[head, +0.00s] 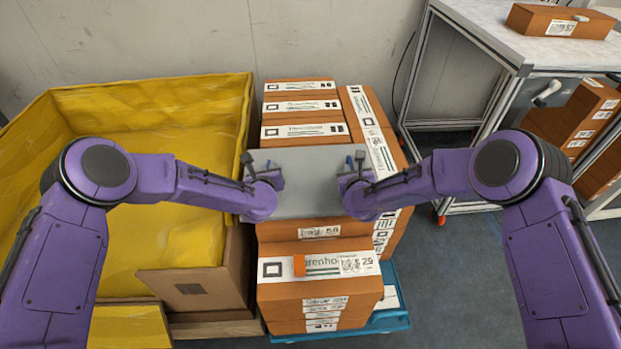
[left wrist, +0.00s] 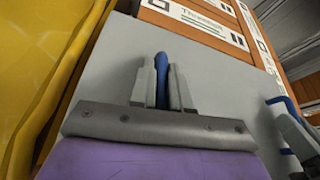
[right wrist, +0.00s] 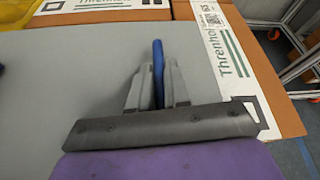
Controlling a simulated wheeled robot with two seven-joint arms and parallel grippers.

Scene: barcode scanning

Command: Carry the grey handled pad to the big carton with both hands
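The grey pad (head: 305,170) lies flat on top of a stack of brown boxes in the middle of the head view. It has a blue handle at each side. My left gripper (head: 263,172) is at the pad's left side, with its fingers closed around the left handle (left wrist: 162,72). My right gripper (head: 352,168) is at the right side, its fingers closed around the right handle (right wrist: 158,65). The big carton (head: 245,120), open and lined with yellow, stands to the left of the stack. The pad appears to rest on the boxes.
Labelled boxes (head: 320,265) fill the blue pallet (head: 390,318) beneath and around the pad. A white-topped table (head: 490,25) with a brown box (head: 560,20) on it stands at the back right. More boxes sit under it. Floor is clear at the right.

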